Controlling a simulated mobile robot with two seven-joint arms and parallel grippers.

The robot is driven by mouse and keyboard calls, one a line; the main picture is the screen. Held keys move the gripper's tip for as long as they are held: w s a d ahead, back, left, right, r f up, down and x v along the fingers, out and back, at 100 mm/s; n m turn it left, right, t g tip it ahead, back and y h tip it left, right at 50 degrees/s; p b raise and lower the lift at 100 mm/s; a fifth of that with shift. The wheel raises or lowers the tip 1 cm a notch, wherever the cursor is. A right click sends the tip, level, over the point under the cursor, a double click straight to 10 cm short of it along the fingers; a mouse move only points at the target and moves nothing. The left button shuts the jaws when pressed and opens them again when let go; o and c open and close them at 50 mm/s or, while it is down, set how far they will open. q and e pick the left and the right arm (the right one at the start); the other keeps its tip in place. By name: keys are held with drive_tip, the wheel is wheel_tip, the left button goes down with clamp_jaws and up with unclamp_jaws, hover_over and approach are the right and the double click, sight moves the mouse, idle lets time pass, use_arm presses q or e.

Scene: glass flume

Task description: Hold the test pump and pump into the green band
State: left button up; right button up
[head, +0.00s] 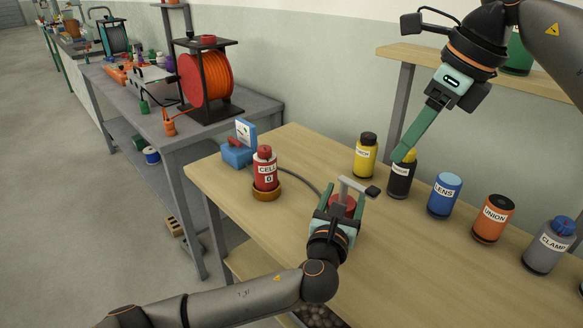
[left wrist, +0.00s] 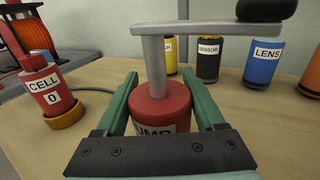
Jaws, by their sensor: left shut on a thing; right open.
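The red test pump (head: 343,204) stands on the wooden table, with a grey handle bar and a black grip on top; its label reads PUMP in the left wrist view (left wrist: 160,103). My left gripper (head: 339,209) is shut on the pump body, one green finger on each side. My right gripper (head: 402,155) is open and empty, raised near the black bottle, above and right of the pump handle. The red CELL bottle (head: 266,170) showing 0 stands in an orange-brown ring. No green band can be made out.
Behind and right of the pump stand yellow (head: 366,155), black SENSOR (head: 400,182), blue LENS (head: 444,195), orange UNION (head: 492,219) and grey CLAMP (head: 549,246) bottles. A blue box (head: 237,154) sits at the left edge. A hose runs from the cell toward the pump.

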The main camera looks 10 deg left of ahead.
drive_tip(key=shift+c, duration=0.3)
drive_tip(key=shift+n, duration=0.5)
drive_tip(key=c, duration=0.3)
drive_tip(key=n, duration=0.4)
drive_tip(key=shift+w+a+t, duration=0.15)
drive_tip(key=shift+a+t, duration=0.15)
drive_tip(key=shift+a, duration=0.05)
clamp_jaws()
drive_tip(key=shift+w+a+f+n+t+h, duration=0.35)
drive_tip(key=shift+f+n, duration=0.8)
drive_tip(key=shift+n, duration=2.75)
drive_tip(key=shift+w+a+f+n+t+h, duration=0.2)
drive_tip(key=shift+a+f+n, duration=0.65)
drive_tip(key=shift+n, duration=3.05)
drive_tip(key=shift+w+a+f+n+t+h, duration=0.1)
drive_tip(key=shift+a+f+n+t+h, duration=0.2)
drive_tip(key=shift+f+n, duration=2.35)
wheel_tip(320, 180, up, 2)
drive_tip(key=shift+d+r+n, duration=0.1)
drive_tip(key=shift+r+n, duration=0.05)
drive_tip(key=shift+n, duration=1.1)
